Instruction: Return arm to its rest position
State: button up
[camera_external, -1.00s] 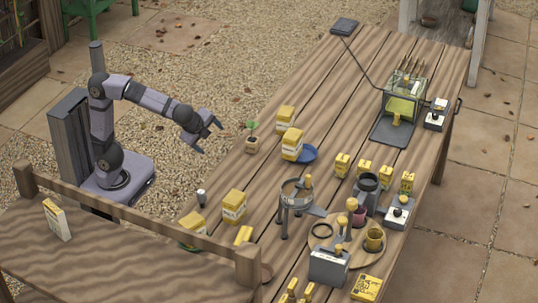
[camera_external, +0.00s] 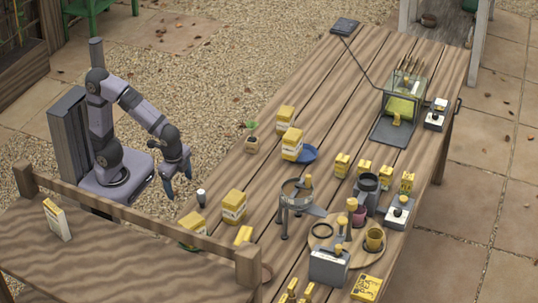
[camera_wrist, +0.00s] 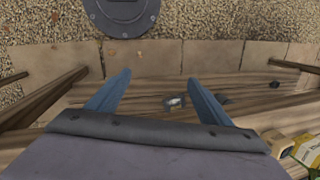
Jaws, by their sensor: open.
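My gripper (camera_external: 178,183) hangs from my bent arm over the gravel, left of the long wooden table (camera_external: 345,75). Its fingers point down and it holds nothing. In the wrist view the two blue fingers (camera_wrist: 158,95) stand apart with a clear gap between them. A small white-topped object (camera_wrist: 174,101) shows below the gap in the wrist view.
A wooden rail (camera_external: 140,217) runs in front of my base. Yellow-and-white boxes (camera_external: 233,207) and a small dark cylinder (camera_external: 201,198) stand near the table's left edge. Open gravel (camera_external: 225,70) lies behind my arm.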

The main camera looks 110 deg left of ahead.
jog(key=s+d+f+n+h+p, duration=0.2)
jog(key=s+d+f, duration=0.15)
jog(key=d, duration=0.25)
notch_tip(320, 180, up, 17)
jog(key=p, duration=1.7)
jog(key=shift+w+d+r+t, duration=0.15)
jog(key=shift+w+d+t, duration=0.1)
jog(key=shift+w+t, duration=0.2)
